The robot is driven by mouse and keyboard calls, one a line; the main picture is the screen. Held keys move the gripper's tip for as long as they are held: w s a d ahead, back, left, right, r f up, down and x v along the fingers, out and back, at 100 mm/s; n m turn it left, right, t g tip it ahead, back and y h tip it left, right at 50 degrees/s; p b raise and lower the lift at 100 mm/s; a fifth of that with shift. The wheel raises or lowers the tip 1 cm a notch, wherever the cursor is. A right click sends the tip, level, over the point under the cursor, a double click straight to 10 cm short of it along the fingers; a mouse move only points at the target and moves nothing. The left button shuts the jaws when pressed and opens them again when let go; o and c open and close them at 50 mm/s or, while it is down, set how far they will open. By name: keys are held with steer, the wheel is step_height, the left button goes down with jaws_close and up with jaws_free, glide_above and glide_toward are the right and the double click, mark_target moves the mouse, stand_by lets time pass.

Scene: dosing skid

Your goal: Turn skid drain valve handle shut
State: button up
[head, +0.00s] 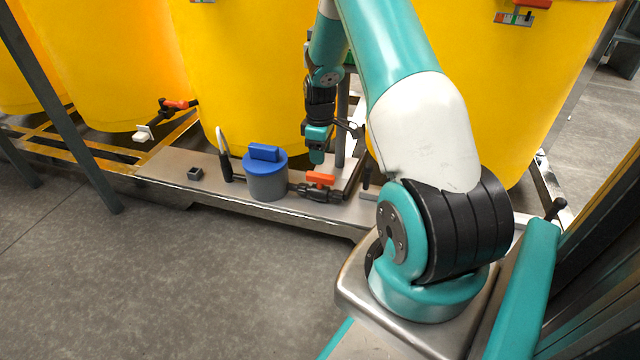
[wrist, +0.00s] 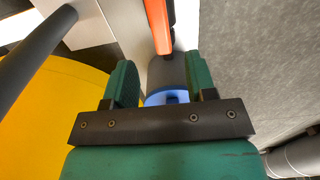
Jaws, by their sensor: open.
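The drain valve handle (head: 321,178) is a short orange lever on a dark valve body (head: 322,194), low on the steel skid. In the head view it lies roughly along the pipe. In the wrist view a long orange handle (wrist: 157,25) shows at the top, just beyond the fingertips. My gripper (head: 317,157) points down above the skid, close over the orange handle and apart from it. In the wrist view its two green fingers (wrist: 163,82) are spread, with a grey-and-blue body seen below the gap. Nothing is held.
A grey pot with a blue top (head: 266,175) stands left of the valve. A black-and-white upright lever (head: 224,155) and a small dark box (head: 195,173) are farther left. Yellow tanks (head: 255,70) stand behind. A dark post (wrist: 35,45) is at the wrist view's left. Front floor is clear.

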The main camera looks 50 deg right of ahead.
mark_target(320, 175)
step_height(320, 175, down, 9)
steer(key=b, duration=0.4)
steer(key=shift+r, duration=0.1)
steer(key=c, duration=0.9)
